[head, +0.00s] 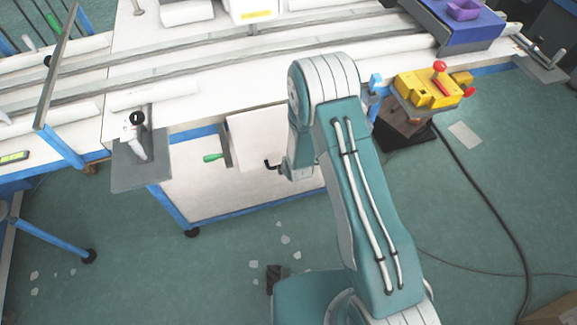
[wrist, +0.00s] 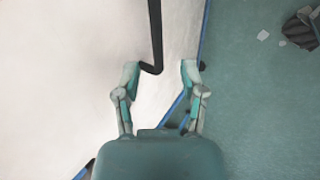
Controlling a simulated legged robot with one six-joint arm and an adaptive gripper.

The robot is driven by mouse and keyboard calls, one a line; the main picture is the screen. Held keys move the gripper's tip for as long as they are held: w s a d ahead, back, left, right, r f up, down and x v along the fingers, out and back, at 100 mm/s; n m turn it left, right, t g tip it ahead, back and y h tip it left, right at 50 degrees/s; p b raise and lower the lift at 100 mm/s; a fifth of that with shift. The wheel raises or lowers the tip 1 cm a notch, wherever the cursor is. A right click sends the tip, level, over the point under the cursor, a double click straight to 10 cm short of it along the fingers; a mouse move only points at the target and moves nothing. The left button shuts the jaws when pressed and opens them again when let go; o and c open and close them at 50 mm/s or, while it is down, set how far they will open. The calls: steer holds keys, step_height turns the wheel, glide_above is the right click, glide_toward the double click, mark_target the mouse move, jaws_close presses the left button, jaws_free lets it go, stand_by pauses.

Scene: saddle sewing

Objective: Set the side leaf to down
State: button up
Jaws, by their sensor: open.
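A white panel (head: 252,142) shows at the table's front, left of my arm; it looks like the side leaf, and its right part is hidden behind my arm. A green-handled lever (head: 213,157) is at its left edge. A short black bent piece (head: 272,165) shows between the panel and my wrist. In the wrist view, my gripper (wrist: 160,72) is open and empty before a pale surface (wrist: 75,70). A black rod (wrist: 155,35) comes down from the top and bends left, its bend between or just beyond the fingertips. I cannot tell whether they touch it.
The long white worktable (head: 200,75) with metal rails stands ahead. A grey bracket (head: 135,172) with a clamp juts out at left. A yellow box (head: 425,90) with a red knob stands at right. Cables cross the green floor (head: 480,240); small scraps (head: 284,240) lie near my arm.

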steer(key=shift+v, duration=2.2)
